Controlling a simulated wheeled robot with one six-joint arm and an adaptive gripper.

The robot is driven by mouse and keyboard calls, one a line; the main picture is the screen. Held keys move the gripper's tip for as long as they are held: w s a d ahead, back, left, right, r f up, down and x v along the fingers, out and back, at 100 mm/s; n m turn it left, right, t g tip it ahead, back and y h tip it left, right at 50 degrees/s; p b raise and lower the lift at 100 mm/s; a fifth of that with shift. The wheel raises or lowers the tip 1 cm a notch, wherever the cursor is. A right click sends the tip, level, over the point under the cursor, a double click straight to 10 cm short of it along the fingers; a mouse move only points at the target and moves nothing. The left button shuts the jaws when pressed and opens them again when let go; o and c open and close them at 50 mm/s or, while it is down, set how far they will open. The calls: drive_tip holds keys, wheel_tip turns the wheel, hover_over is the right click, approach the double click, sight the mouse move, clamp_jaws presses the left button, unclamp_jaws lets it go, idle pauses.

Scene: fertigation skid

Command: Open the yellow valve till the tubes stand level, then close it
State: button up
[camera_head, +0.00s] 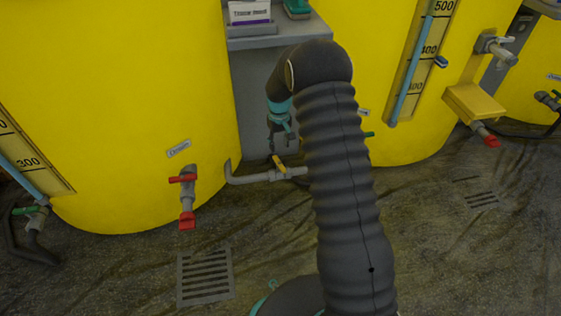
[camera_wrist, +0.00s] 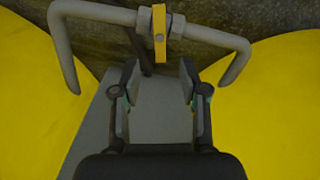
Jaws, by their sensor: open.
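The yellow valve handle (camera_head: 279,164) sits on a grey pipe (camera_head: 250,177) between two yellow tanks. In the wrist view the yellow handle (camera_wrist: 159,32) stands crosswise to the pipe. My gripper (camera_head: 279,132) is open above and behind the handle. In the wrist view my gripper's fingers (camera_wrist: 160,82) are spread and empty, with the handle ahead of the gap between them. The left tank's level tube (camera_head: 20,177) is blue near the 300 mark and its upper part is out of view.
A red-handled drain tap (camera_head: 187,196) juts from the left tank (camera_head: 120,100). The right tank (camera_head: 360,40) has a yellow box (camera_head: 474,102) and another red tap (camera_head: 491,141). A grey stand (camera_head: 262,90) rises behind my gripper. Floor grates (camera_head: 205,277) lie in front.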

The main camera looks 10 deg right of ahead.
sight(279, 163)
wheel_tip(279, 163, down, 9)
drive_tip(key=shift+f+b, duration=0.15)
drive_tip(key=shift+b, duration=0.35)
clamp_jaws()
